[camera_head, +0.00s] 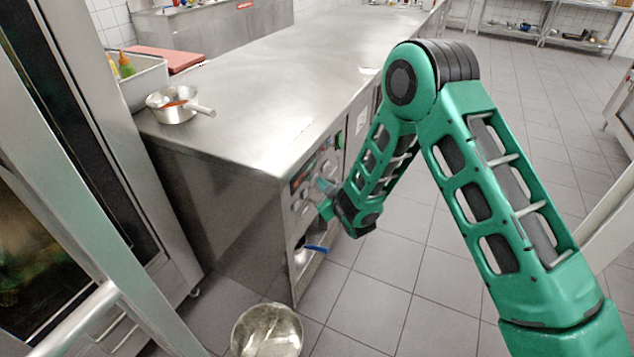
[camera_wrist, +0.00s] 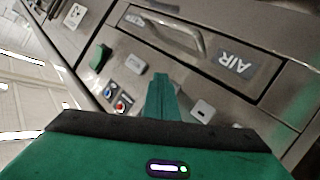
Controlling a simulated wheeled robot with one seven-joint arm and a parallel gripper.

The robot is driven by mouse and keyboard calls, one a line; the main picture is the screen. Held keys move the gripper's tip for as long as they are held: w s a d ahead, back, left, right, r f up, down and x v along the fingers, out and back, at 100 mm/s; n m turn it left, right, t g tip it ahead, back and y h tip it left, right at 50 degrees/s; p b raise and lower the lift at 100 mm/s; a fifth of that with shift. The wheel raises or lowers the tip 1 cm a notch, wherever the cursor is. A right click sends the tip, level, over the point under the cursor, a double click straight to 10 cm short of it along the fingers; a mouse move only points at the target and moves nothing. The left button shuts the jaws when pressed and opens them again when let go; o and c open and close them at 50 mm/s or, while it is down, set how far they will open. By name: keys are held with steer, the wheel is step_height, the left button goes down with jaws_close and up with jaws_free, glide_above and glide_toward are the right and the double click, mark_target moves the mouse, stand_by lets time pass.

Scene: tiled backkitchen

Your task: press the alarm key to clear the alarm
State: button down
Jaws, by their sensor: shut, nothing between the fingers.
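My green gripper (camera_head: 324,197) is by the control panel (camera_head: 301,180) on the front of the steel counter, near its corner. In the wrist view the shut, empty fingers (camera_wrist: 159,82) point at the panel face. A grey key (camera_wrist: 135,64) lies just left of the fingertips and another grey key (camera_wrist: 203,110) lies to their right. A red round button (camera_wrist: 120,105) and a blue one (camera_wrist: 109,92) sit at the left, with a green knob (camera_wrist: 99,57) above them. I cannot tell which is the alarm key, or whether the fingertips touch the panel.
A steel saucepan (camera_head: 174,105) stands on the counter (camera_head: 270,75). A metal bucket (camera_head: 267,330) is on the floor below. Tiled floor to the right is clear.

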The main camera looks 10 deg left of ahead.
steer(key=shift+d, duration=0.1)
steer(key=shift+s+d, duration=0.3)
steer(key=shift+d, duration=0.5)
steer(key=d, duration=0.1)
steer(key=s+d, duration=0.1)
steer(key=d, duration=0.2)
steer(key=shift+s+d, duration=0.35)
steer(key=shift+s, duration=0.05)
stand_by(0.5)
